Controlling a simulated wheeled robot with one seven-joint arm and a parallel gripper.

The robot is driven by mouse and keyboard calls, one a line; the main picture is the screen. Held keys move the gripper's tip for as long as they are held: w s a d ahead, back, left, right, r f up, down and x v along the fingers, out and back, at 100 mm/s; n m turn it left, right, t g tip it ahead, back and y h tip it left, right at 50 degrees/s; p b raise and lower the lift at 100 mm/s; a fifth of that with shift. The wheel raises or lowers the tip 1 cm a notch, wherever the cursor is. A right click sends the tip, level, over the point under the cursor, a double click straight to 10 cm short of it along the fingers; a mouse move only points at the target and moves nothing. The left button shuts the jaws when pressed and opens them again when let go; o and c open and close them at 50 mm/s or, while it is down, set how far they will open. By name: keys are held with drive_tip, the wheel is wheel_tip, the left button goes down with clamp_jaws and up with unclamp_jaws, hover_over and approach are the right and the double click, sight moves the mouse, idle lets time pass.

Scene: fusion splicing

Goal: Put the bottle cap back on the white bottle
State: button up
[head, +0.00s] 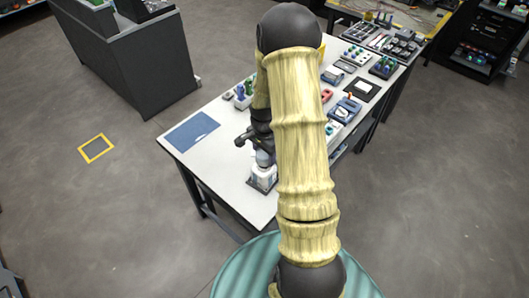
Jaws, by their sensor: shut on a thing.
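My gripper (264,158) points down over the near left part of the white workbench. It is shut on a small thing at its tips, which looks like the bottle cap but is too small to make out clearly. The white bottle (263,175) stands upright directly below the gripper, on or in a dark square base. Its top is hidden by the gripper, and I cannot tell whether the cap touches it.
A blue mat (189,131) lies on the workbench (225,165) to the left. Small bottles (245,91) stand behind the gripper. Trays and tools (345,108) fill the right and far parts. My arm hides the middle of the bench.

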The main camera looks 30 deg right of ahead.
drive_tip(key=shift+f, duration=0.45)
drive_tip(key=shift+f+b, duration=0.95)
drive_tip(key=shift+f, duration=0.35)
idle(1.7)
drive_tip(key=o, duration=1)
drive_tip(key=shift+r+p, duration=2.35)
drive_tip(key=shift+r, duration=0.65)
